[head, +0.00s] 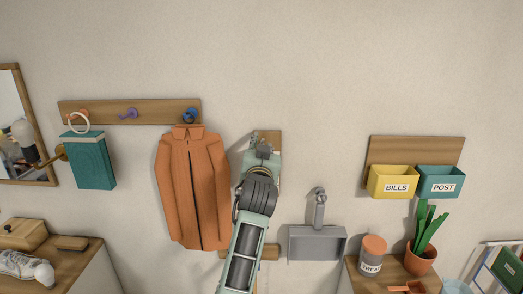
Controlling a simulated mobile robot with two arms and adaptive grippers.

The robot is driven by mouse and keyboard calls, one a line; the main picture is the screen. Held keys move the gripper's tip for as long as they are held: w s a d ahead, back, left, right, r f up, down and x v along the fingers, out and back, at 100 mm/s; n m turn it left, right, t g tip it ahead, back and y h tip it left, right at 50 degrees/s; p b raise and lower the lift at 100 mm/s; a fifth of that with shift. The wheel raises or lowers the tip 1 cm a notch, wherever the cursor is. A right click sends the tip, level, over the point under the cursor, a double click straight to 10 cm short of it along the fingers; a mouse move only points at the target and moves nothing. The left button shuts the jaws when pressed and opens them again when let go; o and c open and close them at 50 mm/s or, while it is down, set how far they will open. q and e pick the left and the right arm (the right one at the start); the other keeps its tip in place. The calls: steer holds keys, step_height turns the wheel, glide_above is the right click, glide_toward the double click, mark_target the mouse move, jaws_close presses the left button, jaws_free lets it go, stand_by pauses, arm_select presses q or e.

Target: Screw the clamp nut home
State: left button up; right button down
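One of my arms rises from the bottom edge, just left of the middle, and reaches up to a small wooden wall plate (274,135). I take it as my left arm. Its gripper (263,152) is small and dark in front of the plate, and I cannot tell whether its fingers are open or shut. I cannot make out a clamp nut; the gripper and arm cover most of that spot. A wooden crosspiece (270,253) shows on the wall lower down, partly behind the arm. My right gripper is not in view.
An orange jacket (192,185) hangs from the peg rail (98,112) close left of the arm. A grey dustpan (318,244) hangs to the right. A yellow box (393,183) and a teal box (440,183) are farther right. The upper wall is bare.

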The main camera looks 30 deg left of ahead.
arm_select(q)
steer(key=shift+f, duration=0.15)
steer(key=v, duration=1.2)
steer(key=shift+a, duration=0.2)
